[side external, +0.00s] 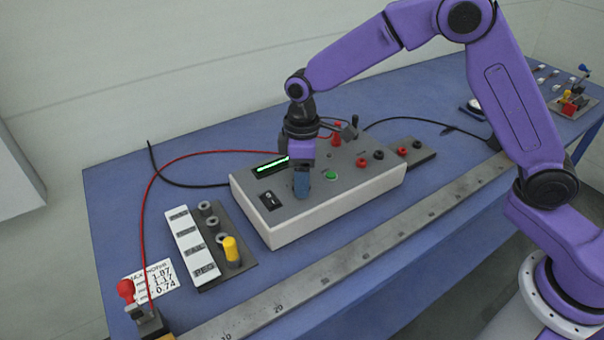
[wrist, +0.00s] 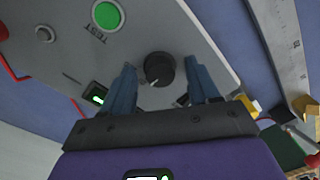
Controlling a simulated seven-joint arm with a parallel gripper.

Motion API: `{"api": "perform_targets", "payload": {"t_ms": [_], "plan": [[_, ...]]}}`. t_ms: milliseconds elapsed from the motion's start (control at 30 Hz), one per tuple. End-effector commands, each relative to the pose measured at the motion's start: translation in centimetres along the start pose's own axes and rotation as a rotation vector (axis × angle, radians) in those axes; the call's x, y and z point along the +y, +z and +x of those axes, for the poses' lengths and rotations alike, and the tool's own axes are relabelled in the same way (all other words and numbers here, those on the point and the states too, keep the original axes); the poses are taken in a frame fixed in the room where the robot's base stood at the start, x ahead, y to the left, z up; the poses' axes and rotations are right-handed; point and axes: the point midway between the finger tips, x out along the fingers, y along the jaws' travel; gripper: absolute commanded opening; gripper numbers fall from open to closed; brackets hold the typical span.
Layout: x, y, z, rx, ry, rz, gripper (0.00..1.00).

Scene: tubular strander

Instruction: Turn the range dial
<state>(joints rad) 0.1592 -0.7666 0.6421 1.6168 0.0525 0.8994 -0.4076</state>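The range dial is a round black knob (wrist: 159,69) with a pale pointer mark, on the grey top of the meter box (side external: 345,202). In the wrist view my gripper (wrist: 162,80) is open, with one blue finger on each side of the knob and a gap on both sides. In the side view my gripper (side external: 301,184) points down over the front left of the box, and its fingers hide the knob. The green TEST button (wrist: 108,16) also shows in the side view (side external: 330,174).
Red and black terminals (side external: 370,157) stand on the box's right part, with cables behind. A steel ruler (side external: 350,251) runs along the table front. Left of the box are a spool rack with a yellow peg (side external: 231,249), a red-handled clamp (side external: 127,290) and a number card (side external: 152,280).

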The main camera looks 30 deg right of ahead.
Motion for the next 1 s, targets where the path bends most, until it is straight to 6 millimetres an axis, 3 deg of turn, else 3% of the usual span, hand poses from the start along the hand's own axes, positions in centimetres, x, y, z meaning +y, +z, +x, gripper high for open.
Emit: {"api": "perform_targets", "payload": {"t_ms": [33, 167, 567, 1000], "plan": [[0.0, 0.0, -0.01, 0.0, 0.0, 0.0, 0.47], [0.0, -0.01, -0.03, 0.0, 0.0, 0.0, 0.05], [-0.07, -0.02, -0.07, 0.002, -0.001, 0.057, 0.04], [-0.1, 0.01, -0.1, 0.017, -0.001, 0.389, 0.04]]}}
